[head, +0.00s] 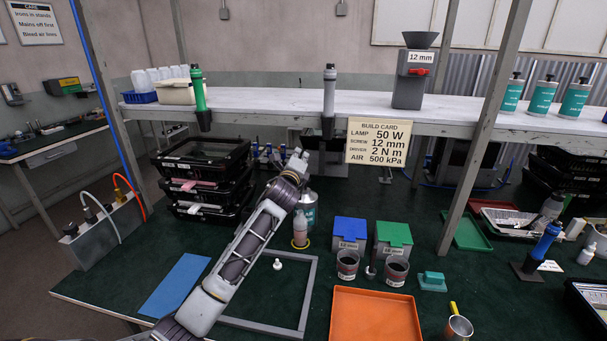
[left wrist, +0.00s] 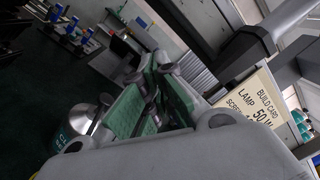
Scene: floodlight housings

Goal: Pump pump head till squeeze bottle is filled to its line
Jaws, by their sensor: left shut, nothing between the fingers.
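A grey pump bottle with a teal label (head: 308,208) stands on the green bench, partly behind my left arm. Its shiny dome-shaped top (left wrist: 88,118) shows in the left wrist view beside the fingers. The pump head is hidden or too small to make out. The small squeeze bottle (head: 300,228) stands upright just in front of the pump bottle, with a yellow ring at its base. Its fill line is too small to read. My left gripper (head: 298,161) is shut and empty, above the pump bottle; its green-padded fingers (left wrist: 150,95) show in the wrist view. My right gripper is out of view.
A small white part (head: 277,264) lies inside a grey frame (head: 308,290). Blue (head: 349,230) and green lidded boxes, two cups (head: 347,265) and an orange tray (head: 374,318) stand to the right. A shelf (head: 260,105) with a build card (head: 377,145) hangs behind.

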